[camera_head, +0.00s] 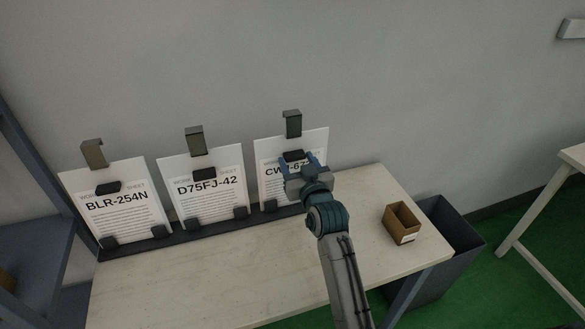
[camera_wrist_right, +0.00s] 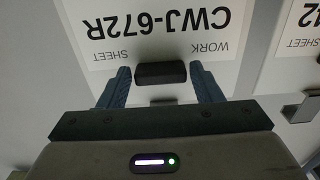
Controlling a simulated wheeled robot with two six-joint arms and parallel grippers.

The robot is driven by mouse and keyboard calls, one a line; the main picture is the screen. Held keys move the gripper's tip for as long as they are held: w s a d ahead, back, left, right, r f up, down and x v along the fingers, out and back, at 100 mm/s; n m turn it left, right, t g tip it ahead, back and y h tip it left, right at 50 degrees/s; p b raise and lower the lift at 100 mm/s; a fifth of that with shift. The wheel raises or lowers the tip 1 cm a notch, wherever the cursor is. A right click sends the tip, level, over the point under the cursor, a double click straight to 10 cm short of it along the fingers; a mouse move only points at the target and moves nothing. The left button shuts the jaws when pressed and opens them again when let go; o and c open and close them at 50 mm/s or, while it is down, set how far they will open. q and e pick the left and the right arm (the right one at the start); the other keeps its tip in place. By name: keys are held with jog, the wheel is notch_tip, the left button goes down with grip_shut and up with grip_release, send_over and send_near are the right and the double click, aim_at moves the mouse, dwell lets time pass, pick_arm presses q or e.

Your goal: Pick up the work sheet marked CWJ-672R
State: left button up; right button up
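The work sheet marked CWJ-672R (camera_head: 268,160) is the rightmost of three sheets standing on a dark rack at the back of the table. My right gripper (camera_head: 298,163) is in front of it and hides part of its text. In the right wrist view the sheet (camera_wrist_right: 150,25) appears upside down, with its label fully readable. A black grip block (camera_wrist_right: 160,73) on the sheet lies between the two blue fingers of my right gripper (camera_wrist_right: 161,69). The fingers are open, with gaps on both sides of the block. My left gripper is not in view.
Sheets D75FJ-42 (camera_head: 203,197) and BLR-254N (camera_head: 120,210) stand to the left. A dark metal hook (camera_head: 292,123) is above the right sheet. A small brown box (camera_head: 401,224) sits at the table's right, beside a dark bin (camera_head: 452,240). The front tabletop (camera_head: 200,285) is clear.

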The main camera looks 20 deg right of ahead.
jog(key=c, duration=1.1)
jog(key=shift+o, duration=0.2)
jog(key=shift+r, duration=0.1)
